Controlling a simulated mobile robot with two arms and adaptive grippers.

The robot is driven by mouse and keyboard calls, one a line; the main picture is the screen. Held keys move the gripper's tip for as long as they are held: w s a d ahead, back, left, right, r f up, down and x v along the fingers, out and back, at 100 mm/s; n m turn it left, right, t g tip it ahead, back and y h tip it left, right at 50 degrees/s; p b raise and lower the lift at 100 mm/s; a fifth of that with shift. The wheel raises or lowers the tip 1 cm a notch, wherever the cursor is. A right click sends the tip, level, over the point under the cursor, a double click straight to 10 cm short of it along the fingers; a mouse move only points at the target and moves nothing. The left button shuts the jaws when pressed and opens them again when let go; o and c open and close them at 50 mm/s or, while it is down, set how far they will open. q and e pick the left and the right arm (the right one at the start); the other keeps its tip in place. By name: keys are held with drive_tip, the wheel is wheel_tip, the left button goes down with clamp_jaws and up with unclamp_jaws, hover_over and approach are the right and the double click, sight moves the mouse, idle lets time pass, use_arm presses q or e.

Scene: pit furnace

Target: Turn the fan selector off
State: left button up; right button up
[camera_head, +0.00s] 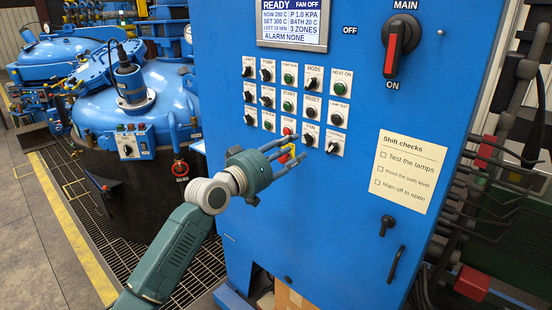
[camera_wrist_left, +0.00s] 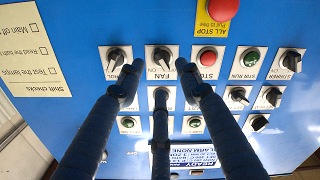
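The FAN selector (camera_head: 309,139) is a black knob on a white plate in the bottom row of the blue control panel. It shows upside down in the left wrist view (camera_wrist_left: 162,59), between the CONTROL knob (camera_wrist_left: 117,59) and the red STOP button (camera_wrist_left: 208,58). My left gripper (camera_head: 293,150) is open and empty in front of the panel. In the left wrist view its fingers (camera_wrist_left: 159,82) are spread below and to both sides of the FAN knob, with no clear contact. The knob's exact setting is hard to read. My right gripper is not in view.
The display (camera_head: 294,22) reads READY and FAN OFF. A red ALL STOP button (camera_wrist_left: 222,8) on a yellow plate is close by. The red-handled MAIN switch (camera_head: 402,40) is at upper right. A Shift checks note (camera_head: 409,172) is on the panel's right.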

use_arm(q)
drive_tip(key=v, duration=0.7)
